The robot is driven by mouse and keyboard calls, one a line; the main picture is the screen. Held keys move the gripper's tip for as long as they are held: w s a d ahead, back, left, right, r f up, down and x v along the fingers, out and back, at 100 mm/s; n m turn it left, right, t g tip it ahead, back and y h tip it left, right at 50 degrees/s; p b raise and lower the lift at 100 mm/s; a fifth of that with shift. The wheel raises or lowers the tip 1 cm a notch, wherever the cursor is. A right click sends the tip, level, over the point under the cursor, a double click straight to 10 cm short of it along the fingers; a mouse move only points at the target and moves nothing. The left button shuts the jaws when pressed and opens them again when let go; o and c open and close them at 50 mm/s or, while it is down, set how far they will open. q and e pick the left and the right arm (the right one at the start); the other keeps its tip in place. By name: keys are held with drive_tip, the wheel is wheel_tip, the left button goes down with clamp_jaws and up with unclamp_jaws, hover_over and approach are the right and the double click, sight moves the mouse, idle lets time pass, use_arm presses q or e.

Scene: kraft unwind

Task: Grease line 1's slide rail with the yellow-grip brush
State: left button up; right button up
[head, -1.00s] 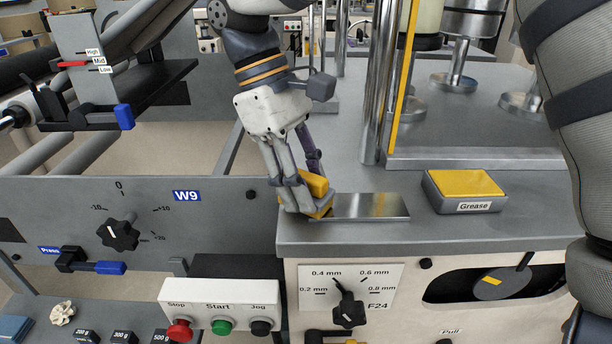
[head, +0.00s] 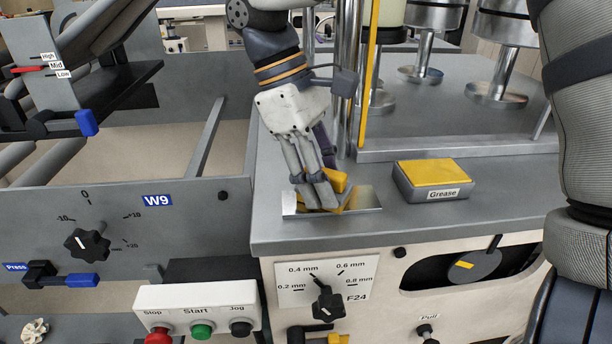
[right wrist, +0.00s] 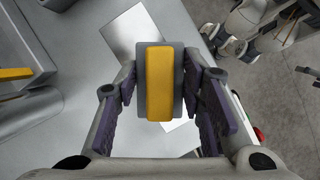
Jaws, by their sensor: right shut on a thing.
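My right gripper (head: 326,198) comes down from the top of the head view and is shut on the yellow-grip brush (head: 340,182). In the right wrist view the brush (right wrist: 160,80) shows as a grey block with a yellow grip between the two fingers. The brush is over the middle of the shiny metal slide rail (head: 366,200), a flat strip on the grey bench top. The rail also shows behind the brush in the right wrist view (right wrist: 128,35). Whether the brush's underside touches the rail is hidden. My left gripper is not in view.
A grey box labelled Grease with a yellow top (head: 438,174) stands right of the rail. Bright upright posts (head: 347,90) rise behind the gripper. A gap dial (head: 328,305) is on the front panel below, with a Stop/Start/Jog box (head: 197,298) to its left.

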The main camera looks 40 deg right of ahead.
drive_tip(key=shift+s+d+f, duration=0.1)
drive_tip(key=shift+s+d, duration=0.6)
drive_tip(key=shift+d, duration=0.4)
drive_tip(key=shift+s+d+r, duration=0.1)
drive_tip(key=shift+s+d, duration=0.65)
drive_tip(key=shift+d, duration=0.4)
drive_tip(key=shift+s+d+f, duration=0.1)
drive_tip(key=shift+s+d, duration=0.6)
drive_tip(key=shift+d, duration=0.4)
drive_tip(key=shift+c, duration=0.5)
drive_tip(key=shift+d, duration=0.2)
